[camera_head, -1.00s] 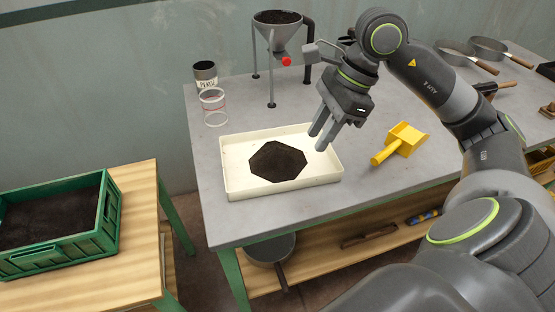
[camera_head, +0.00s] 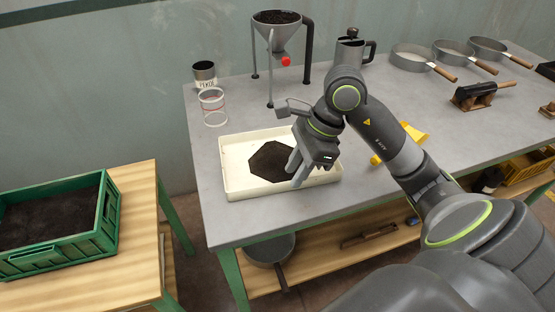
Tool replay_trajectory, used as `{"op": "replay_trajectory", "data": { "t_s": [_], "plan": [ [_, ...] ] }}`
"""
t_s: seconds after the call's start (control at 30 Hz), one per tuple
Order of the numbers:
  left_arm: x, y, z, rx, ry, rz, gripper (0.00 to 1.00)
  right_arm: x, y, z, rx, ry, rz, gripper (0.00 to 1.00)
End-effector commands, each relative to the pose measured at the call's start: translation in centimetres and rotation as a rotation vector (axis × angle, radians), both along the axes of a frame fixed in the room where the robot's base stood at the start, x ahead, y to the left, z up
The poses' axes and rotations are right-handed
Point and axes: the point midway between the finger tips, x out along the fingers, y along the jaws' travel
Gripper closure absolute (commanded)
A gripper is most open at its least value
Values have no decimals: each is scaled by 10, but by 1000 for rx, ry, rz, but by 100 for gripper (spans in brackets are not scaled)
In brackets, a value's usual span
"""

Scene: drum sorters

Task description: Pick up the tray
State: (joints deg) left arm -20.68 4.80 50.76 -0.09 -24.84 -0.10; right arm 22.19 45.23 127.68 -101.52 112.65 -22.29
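The tray (camera_head: 236,189) is white, shallow and rectangular, and sits on the grey table near its front left part. A flat dark patch of soil (camera_head: 265,163) covers the middle of its floor. My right gripper (camera_head: 293,175) points down over the tray's right half, with its fingertips at the right edge of the soil. Its two fingers look slightly apart with nothing seen between them. Whether the fingertips touch the tray is hard to tell. My gripper hides part of the tray's back right side. My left gripper is not in view.
A funnel stand (camera_head: 277,35) stands behind the tray, with a can (camera_head: 205,73) and a clear cup (camera_head: 213,106) to the left. A yellow scoop (camera_head: 413,131) is partly behind my arm. A green crate (camera_head: 60,245) stands on the wooden table at left. Sieves (camera_head: 410,56) lie at the back right.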

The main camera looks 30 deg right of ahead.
Motion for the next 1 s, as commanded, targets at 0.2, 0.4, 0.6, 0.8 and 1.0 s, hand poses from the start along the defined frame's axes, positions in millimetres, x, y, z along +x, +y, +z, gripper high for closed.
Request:
{"op": "replay_trajectory", "data": {
  "t_s": [0.2, 0.4, 0.6, 0.8, 1.0],
  "plan": [
    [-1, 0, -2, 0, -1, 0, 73, 2, 11, -22, 4, 2, 0, 72],
    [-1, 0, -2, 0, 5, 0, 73, 3, 13, -27, 1, 0, 0, 72],
    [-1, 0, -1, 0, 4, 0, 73, 3, 12, -27, 0, 0, 0, 76],
    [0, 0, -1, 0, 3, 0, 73, 3, 12, -27, 0, 0, 0, 100],
    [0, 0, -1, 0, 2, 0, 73, 4, 12, -27, 1, -1, 0, 100]
  ]
}}
